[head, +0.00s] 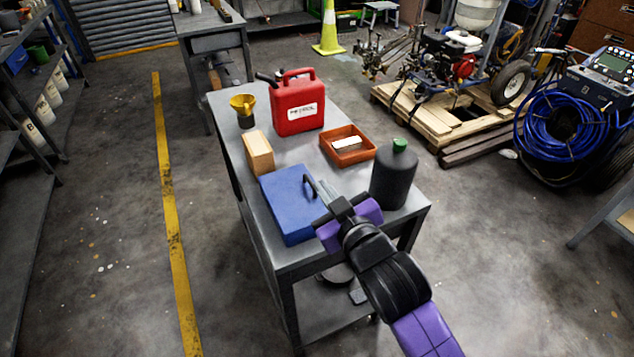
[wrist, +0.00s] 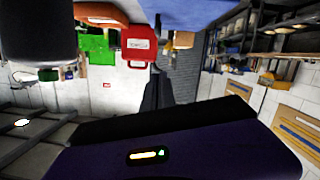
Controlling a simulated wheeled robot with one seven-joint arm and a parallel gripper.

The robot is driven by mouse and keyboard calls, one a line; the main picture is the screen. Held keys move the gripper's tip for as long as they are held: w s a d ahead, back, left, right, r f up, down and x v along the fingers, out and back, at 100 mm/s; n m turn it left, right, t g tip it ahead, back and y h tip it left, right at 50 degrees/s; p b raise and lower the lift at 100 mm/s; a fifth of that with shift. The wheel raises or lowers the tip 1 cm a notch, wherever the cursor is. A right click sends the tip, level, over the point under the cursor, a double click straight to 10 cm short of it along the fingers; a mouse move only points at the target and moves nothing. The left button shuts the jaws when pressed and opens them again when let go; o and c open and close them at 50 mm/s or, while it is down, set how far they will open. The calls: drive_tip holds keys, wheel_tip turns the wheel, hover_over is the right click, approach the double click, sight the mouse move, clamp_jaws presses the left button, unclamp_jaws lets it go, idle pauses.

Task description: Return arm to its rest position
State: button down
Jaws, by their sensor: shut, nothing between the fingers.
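My gripper (head: 313,184) hangs over the right side of the blue flat box (head: 283,211) on the grey cart. Its fingers are shut and hold nothing. My arm reaches in from the lower right, and its purple wrist hides part of the cart's near edge. The wrist view looks upside down. There the dark closed fingers (wrist: 156,85) point toward the red petrol can (wrist: 138,43), with the blue box (wrist: 215,14) at the top edge. I cannot tell how high the fingers are above the box.
The cart top (head: 229,118) also holds the red can (head: 297,103), a yellow funnel (head: 243,108), a wooden block (head: 259,153), an orange tray (head: 347,145) and a dark bottle (head: 393,178) with a green cap close beside my wrist. Floor is clear left of the cart.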

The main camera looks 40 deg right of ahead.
drive_tip(key=shift+s+a, duration=0.1)
drive_tip(key=shift+s, duration=0.15)
drive_tip(key=shift+r, duration=0.1)
drive_tip(key=s+a+r+n+t+y, duration=0.1)
drive_tip(key=s+a+r+t+y, duration=0.2)
drive_tip(key=s+a, duration=0.35)
drive_tip(key=s+a+f+g+y, duration=0.1)
drive_tip(key=s+a+f, duration=0.1)
drive_tip(key=s, duration=0.5)
drive_tip(key=s+a+f+y, duration=0.1)
drive_tip(key=s+a+f, duration=0.1)
drive_tip(key=s, duration=0.5)
drive_tip(key=s+a+f+g, duration=0.1)
drive_tip(key=s+a+f, duration=0.2)
drive_tip(key=s, duration=0.5)
drive_tip(key=shift+f+g+y, duration=0.3)
drive_tip(key=shift+f+y, duration=0.1)
